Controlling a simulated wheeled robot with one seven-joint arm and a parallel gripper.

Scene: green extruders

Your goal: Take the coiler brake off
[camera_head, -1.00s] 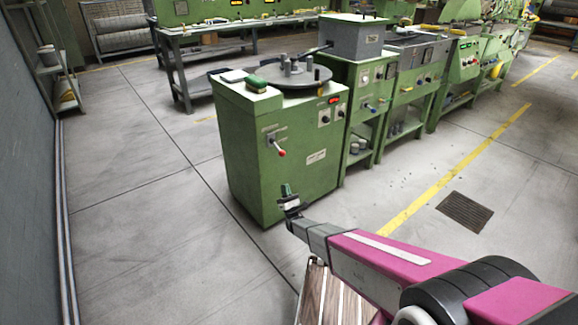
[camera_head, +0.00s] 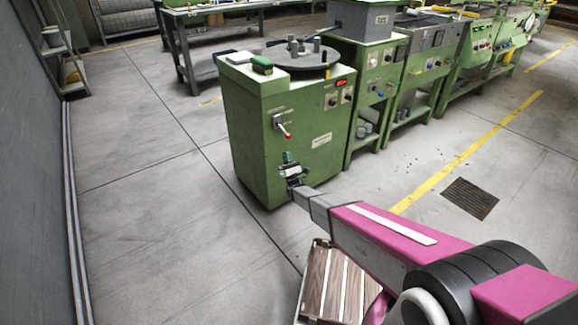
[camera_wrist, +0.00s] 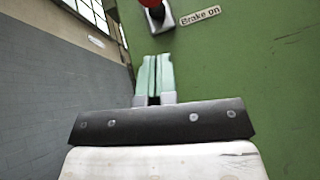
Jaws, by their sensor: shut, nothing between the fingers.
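The coiler is a green cabinet (camera_head: 310,165) with a grey round plate (camera_head: 302,58) on top. Its brake lever (camera_head: 284,130) has a red knob and sits on the front face. In the wrist view the lever's dark shaft and red knob (camera_wrist: 151,3) are cut off by the top edge, beside a "Brake on" label (camera_wrist: 200,16). The lever's full tilt is hidden there. My gripper (camera_head: 287,156) is below the lever, in front of the cabinet. Its pale green fingers (camera_wrist: 154,60) are together and empty, pointing toward the lever and apart from it.
A small panel (camera_head: 339,92) with a red light is on the cabinet's upper right. A green block (camera_head: 262,65) lies on top. More green machines (camera_head: 430,65) stand to the right. A grey wall (camera_head: 38,170) is at left, with free floor (camera_head: 150,200) between. A floor grate (camera_head: 469,198) lies right.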

